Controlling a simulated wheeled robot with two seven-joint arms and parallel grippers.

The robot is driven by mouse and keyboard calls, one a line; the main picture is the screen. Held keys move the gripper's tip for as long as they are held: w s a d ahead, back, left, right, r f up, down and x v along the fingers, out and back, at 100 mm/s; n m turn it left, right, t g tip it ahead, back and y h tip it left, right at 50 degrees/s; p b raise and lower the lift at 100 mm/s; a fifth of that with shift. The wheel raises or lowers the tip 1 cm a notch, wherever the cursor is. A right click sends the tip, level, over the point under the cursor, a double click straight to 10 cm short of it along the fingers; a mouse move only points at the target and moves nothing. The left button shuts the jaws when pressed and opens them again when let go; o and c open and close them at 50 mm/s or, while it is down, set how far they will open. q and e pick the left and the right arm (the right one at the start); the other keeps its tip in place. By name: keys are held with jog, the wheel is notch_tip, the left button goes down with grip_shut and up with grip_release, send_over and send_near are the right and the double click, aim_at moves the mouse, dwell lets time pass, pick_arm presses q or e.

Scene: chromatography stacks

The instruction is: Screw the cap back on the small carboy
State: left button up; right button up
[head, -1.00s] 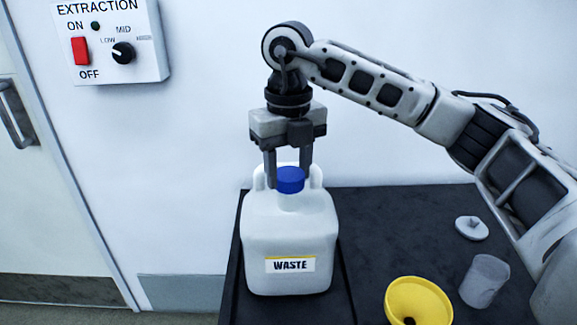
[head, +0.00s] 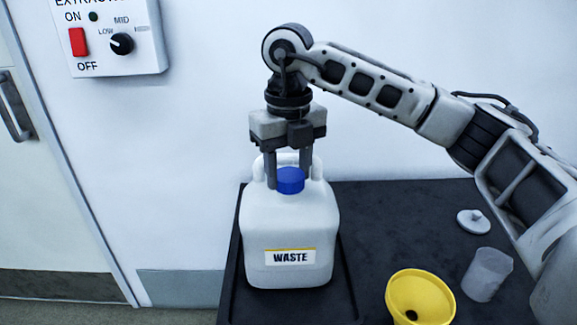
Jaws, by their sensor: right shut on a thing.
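The small carboy (head: 289,225) is a white jug with a yellow-edged "WASTE" label. It stands upright near the left end of the black bench, in the head view. The blue cap (head: 290,180) sits level at the top of its neck; I cannot tell whether the threads are engaged. My right gripper (head: 289,183) points straight down and is shut on the cap, with one finger on each side. The fingers come down in front of the carboy's handle area, which they partly hide. My left gripper is not in view.
A yellow funnel (head: 419,293), a translucent beaker (head: 487,274) and a small pale lid (head: 473,221) are on the black bench (head: 395,215) to the right. A wall switch box (head: 115,38) is at upper left. My right arm crosses above the bench's right side.

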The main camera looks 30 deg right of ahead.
jog(key=shift+f, duration=0.35)
jog(key=shift+f+b, duration=0.25)
jog(key=shift+b, duration=0.1)
jog(key=o, duration=1)
jog(key=c, duration=1)
jog(key=m, duration=0.3)
jog(key=shift+m, duration=0.4)
jog(key=shift+c, duration=0.2)
jog(key=m+p, duration=0.1)
jog(key=m, duration=0.2)
jog(key=shift+d+m, duration=0.1)
jog(key=shift+m, duration=0.2)
jog(key=m, duration=0.3)
jog(key=shift+s+m, duration=0.1)
jog(key=shift+m, duration=0.2)
jog(key=shift+m+p, duration=0.35)
jog(key=shift+m, duration=1.05)
